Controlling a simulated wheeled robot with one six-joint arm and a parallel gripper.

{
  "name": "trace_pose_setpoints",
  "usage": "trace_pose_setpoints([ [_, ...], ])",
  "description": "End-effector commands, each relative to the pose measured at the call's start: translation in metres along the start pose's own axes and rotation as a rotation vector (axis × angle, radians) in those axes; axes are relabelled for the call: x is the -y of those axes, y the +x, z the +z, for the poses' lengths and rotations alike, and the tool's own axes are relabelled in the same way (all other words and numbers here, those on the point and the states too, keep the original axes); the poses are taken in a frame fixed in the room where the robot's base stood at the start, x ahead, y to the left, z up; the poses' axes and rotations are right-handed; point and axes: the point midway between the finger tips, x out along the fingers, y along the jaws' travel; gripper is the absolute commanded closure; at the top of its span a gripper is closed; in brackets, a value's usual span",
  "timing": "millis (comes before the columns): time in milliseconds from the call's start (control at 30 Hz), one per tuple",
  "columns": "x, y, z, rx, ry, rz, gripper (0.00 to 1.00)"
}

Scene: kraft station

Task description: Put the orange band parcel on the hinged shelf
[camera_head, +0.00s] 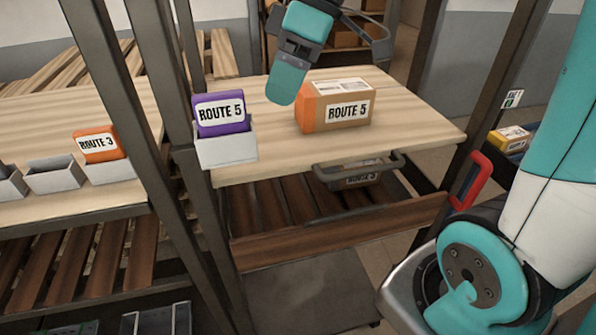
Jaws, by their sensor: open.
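The orange band parcel (342,107) is a brown cardboard box with an orange band on its left end and a "ROUTE 5" label on its front. It sits upright on a light wooden shelf board (420,132), right of the middle of the board. I cannot tell whether this board is the hinged shelf, as no hinge shows clearly. My gripper (330,70) is at the top centre, above and behind the parcel's left part. It is open and holds nothing. One teal finger hangs in front of the board near the parcel's orange end; contact cannot be told.
A purple "ROUTE 5" block (219,113) stands in a white holder (227,148) at the board's left. An orange "ROUTE 3" block (98,145) is farther left. Dark metal posts (165,90) flank the shelf. A red handle (471,181) is at right. Below the board hangs a grey basket (358,172).

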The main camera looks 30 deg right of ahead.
Motion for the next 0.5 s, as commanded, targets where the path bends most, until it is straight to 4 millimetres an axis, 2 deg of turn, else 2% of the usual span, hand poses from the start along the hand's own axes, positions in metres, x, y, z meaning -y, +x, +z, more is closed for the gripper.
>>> trace_pose_setpoints([
  [33,0.037,0.019,0.001,0.015,0.048,-0.011,0.0],
  [100,0.074,0.041,0.01,0.033,0.133,-0.011,0.0],
  [200,0.111,0.063,0.03,0.056,0.228,-0.001,0.0],
  [333,0.135,0.079,0.049,0.072,0.298,0.014,0.0],
  [500,0.139,0.083,0.055,0.077,0.322,0.02,0.0],
])
